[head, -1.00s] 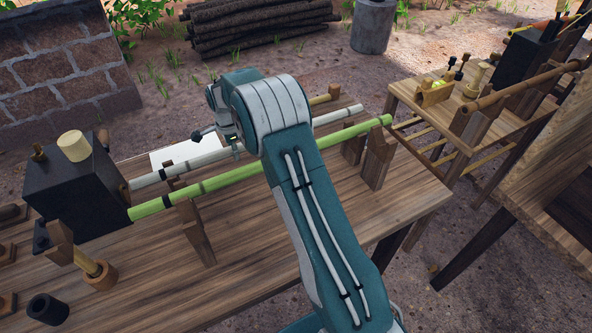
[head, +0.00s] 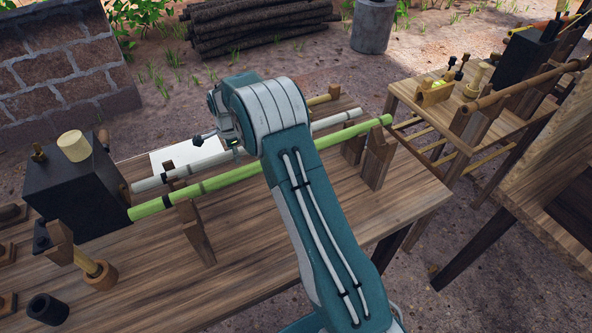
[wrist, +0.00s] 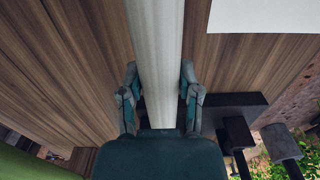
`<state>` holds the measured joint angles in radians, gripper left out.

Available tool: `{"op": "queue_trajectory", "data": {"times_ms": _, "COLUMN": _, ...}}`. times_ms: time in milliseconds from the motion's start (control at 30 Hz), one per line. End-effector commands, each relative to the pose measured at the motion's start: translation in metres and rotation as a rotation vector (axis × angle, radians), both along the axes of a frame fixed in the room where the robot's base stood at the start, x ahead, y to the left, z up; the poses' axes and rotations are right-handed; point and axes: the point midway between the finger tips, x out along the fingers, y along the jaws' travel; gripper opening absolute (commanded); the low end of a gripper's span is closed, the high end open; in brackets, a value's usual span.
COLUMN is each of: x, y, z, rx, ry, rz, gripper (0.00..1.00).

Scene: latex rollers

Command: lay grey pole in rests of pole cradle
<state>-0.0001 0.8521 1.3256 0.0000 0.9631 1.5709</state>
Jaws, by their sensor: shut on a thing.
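The grey pole (head: 150,184) is pale, with dark bands, and runs behind and roughly alongside a green pole in the head view. My gripper (wrist: 160,100) is shut on the grey pole, which passes between its two fingers in the wrist view (wrist: 156,50). In the head view my arm hides most of the gripper and the middle of the pole. Wooden uprights, apparently the pole cradle (head: 377,158), stand on the table at left and right. The grey pole passes close to the rear uprights; I cannot tell whether it touches them.
The green pole (head: 240,172) lies across the front uprights. A black box (head: 75,190) stands at the left, by the poles' left ends. A white sheet (head: 187,155) lies behind. The table front (head: 270,235) is clear beside my arm.

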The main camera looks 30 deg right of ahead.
Motion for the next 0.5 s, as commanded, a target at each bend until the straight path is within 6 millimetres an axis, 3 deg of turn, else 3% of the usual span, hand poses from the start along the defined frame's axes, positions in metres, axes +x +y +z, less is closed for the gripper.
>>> {"op": "queue_trajectory", "data": {"times_ms": 100, "x": 0.0003, "y": 0.0000, "z": 0.0005, "rx": 0.000, "ry": -0.001, "rz": 0.000, "gripper": 0.00}}
{"op": "queue_trajectory", "data": {"times_ms": 133, "x": 0.0002, "y": 0.0000, "z": 0.0005, "rx": 0.000, "ry": -0.001, "rz": 0.000, "gripper": 0.48}}
{"op": "queue_trajectory", "data": {"times_ms": 200, "x": 0.0003, "y": 0.0000, "z": 0.0005, "rx": 0.000, "ry": -0.001, "rz": 0.000, "gripper": 0.80}}
{"op": "queue_trajectory", "data": {"times_ms": 233, "x": 0.0003, "y": 0.0000, "z": 0.0005, "rx": 0.000, "ry": -0.001, "rz": 0.000, "gripper": 0.84}}
{"op": "queue_trajectory", "data": {"times_ms": 500, "x": 0.0002, "y": 0.0000, "z": 0.0002, "rx": 0.000, "ry": 0.000, "rz": 0.000, "gripper": 0.84}}
